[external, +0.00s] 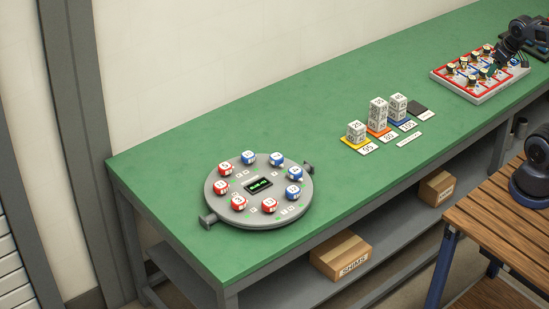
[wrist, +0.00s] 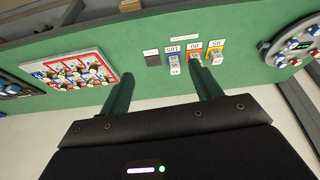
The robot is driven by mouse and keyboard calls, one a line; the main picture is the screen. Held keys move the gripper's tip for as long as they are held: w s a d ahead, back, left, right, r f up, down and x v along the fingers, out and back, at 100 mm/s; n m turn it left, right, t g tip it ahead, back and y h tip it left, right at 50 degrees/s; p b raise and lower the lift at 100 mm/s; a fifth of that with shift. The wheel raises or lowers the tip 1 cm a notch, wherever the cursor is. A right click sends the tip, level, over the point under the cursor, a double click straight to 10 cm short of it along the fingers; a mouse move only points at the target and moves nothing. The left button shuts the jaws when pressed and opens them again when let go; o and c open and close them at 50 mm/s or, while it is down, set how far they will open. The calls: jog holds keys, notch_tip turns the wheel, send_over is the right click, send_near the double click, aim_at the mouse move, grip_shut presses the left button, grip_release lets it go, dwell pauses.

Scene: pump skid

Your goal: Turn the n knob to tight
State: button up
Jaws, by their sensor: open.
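A round grey panel (external: 258,195) lies on the green bench, carrying a ring of red and blue knobs with white lettered tops around a small dark display (external: 258,186) with green text. The panel also shows in the wrist view (wrist: 264,47), partly cut off at the upper right. My gripper (wrist: 162,88) is open and empty, its two fingers apart. It is well away from the panel and touches no knob.
Stacked numbered blocks (external: 378,114) stand on coloured pads in mid-bench. A tray (external: 470,92) with several small parts sits further right. Dark arm parts show at the right edge. Boxes (external: 341,255) are on the lower shelf. The bench between panel and blocks is clear.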

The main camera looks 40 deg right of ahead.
jog(key=w+a+r+n+g, duration=0.15)
jog(key=w+a+n, duration=0.25)
jog(key=w+a, duration=0.6)
jog(key=w+a+r+n, duration=0.3)
jog(key=w+a, duration=0.5)
jog(key=w, duration=0.3)
jog(key=w+a+f+n+g, duration=0.1)
jog(key=w+a+f+n, duration=0.15)
jog(key=a, duration=0.45)
jog(key=w+a+f+n, duration=0.1)
jog(key=w+a, duration=0.2)
jog(key=a, duration=0.4)
jog(key=w+a+f+n+g, duration=0.1)
jog(key=w+a+f+n, duration=0.15)
jog(key=a, duration=0.45)
jog(key=n, duration=0.6)
send_over(293, 189)
notch_tip(293, 189, down, 20)
jog(key=shift+g, duration=0.45)
notch_tip(293, 189, down, 10)
jog(key=shift+f, duration=0.1)
jog(key=shift+c, duration=0.4)
